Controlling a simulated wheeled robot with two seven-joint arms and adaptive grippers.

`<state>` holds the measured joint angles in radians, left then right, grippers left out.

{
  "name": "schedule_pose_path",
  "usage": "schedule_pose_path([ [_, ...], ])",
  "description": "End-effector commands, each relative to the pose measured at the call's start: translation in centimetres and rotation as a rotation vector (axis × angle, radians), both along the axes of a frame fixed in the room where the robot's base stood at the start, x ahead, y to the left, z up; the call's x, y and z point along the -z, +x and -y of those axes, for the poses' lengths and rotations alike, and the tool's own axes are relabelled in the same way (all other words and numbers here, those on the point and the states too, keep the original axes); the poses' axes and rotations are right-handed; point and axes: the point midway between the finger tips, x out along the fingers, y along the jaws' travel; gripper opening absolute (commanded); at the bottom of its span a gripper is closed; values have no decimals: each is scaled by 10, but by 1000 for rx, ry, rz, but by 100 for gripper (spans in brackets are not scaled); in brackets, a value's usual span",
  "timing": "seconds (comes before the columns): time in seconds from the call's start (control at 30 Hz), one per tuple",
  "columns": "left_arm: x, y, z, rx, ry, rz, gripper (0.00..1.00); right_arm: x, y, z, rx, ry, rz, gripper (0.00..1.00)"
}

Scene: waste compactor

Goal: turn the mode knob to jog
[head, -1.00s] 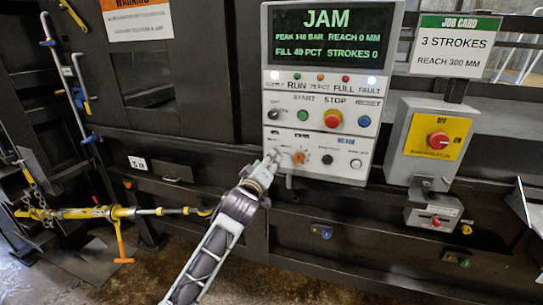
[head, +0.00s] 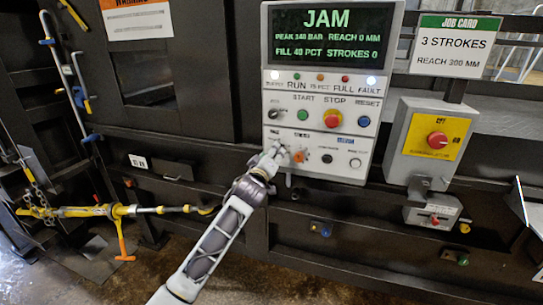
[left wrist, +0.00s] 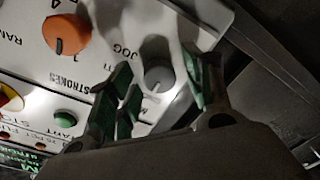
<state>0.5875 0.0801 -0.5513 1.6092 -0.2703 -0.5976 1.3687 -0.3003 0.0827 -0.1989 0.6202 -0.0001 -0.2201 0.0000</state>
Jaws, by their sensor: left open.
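The mode knob (left wrist: 158,76) is a round grey knob with a pale pointer mark, beside the printed word JOG, in the left wrist view. My left gripper (left wrist: 158,88) is open, with its green-padded fingers on either side of this knob. I cannot tell whether the pads touch it. In the head view my left gripper (head: 274,155) is at the lower left of the control panel (head: 316,85) and hides the mode knob. My right gripper is not in view.
An orange numbered strokes knob (left wrist: 67,34) sits close beside the mode knob. A green button (left wrist: 65,119) is also near the fingers. A grey box with a red knob on a yellow plate (head: 437,140) stands right of the panel. The screen reads JAM.

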Motion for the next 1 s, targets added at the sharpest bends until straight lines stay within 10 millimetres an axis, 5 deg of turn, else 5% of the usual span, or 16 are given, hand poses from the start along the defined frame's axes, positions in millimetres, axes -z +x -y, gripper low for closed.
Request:
schedule_pose_path([
  [0.17, 0, 0, 0, 0, 0, 0, 51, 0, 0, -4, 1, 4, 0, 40],
  [0.53, 0, 0, 0, 0, 0, 0, 6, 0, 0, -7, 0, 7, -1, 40],
  [1.0, 0, 0, -1, -1, 61, 20, 5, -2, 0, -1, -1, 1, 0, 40],
])
